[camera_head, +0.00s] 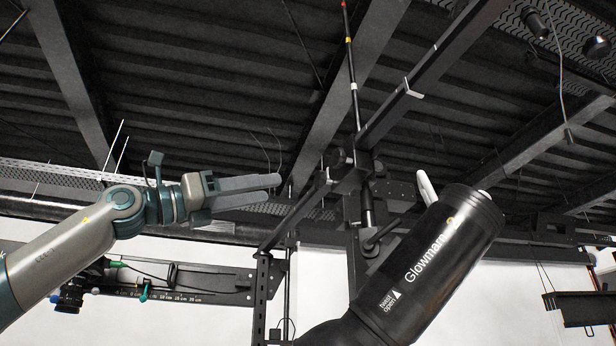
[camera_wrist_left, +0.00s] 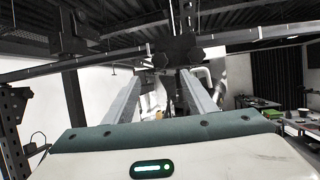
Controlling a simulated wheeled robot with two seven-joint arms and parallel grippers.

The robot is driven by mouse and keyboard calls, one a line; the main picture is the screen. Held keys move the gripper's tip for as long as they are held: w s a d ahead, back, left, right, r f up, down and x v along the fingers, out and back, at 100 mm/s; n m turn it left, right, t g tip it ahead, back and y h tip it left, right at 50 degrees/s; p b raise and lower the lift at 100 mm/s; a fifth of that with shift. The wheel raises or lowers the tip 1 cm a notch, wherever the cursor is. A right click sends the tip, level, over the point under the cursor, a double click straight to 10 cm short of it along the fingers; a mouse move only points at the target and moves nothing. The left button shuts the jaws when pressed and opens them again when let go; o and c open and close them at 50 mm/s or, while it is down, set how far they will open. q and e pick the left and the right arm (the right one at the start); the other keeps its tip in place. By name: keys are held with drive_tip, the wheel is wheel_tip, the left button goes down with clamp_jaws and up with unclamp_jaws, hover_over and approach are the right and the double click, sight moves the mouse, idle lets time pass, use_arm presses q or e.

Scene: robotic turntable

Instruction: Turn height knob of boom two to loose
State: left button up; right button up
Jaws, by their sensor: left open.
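My left gripper (camera_head: 275,189) reaches in from the left in the head view, its two grey fingers pointing right. It is open and empty. A dark boom (camera_head: 390,112) runs diagonally up to the right, with a clamp joint on a post. A round black knob (camera_head: 337,157) sits on the joint, to the right of and a little above the fingertips, with a visible gap between. In the left wrist view, dark knob-like parts of the joint (camera_wrist_left: 178,48) show just beyond the fingertips. I cannot tell for sure which knob is boom two's height knob. My right gripper is not in view.
A dark rail with a scale (camera_head: 190,287) lies below my left arm. In the wrist view, a cluttered table (camera_wrist_left: 285,118) is at right.

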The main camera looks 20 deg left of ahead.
sight(317, 181)
use_arm(q)
drive_tip(key=p+x, duration=0.5)
drive_tip(key=x, duration=0.5)
drive_tip(key=shift+r+p, duration=0.1)
drive_tip(key=shift+p, duration=0.2)
drive_tip(key=shift+w+d+r+p, duration=0.15)
drive_tip(key=shift+w+d+p, duration=0.25)
drive_tip(key=shift+w+d, duration=0.15)
drive_tip(key=c, duration=1)
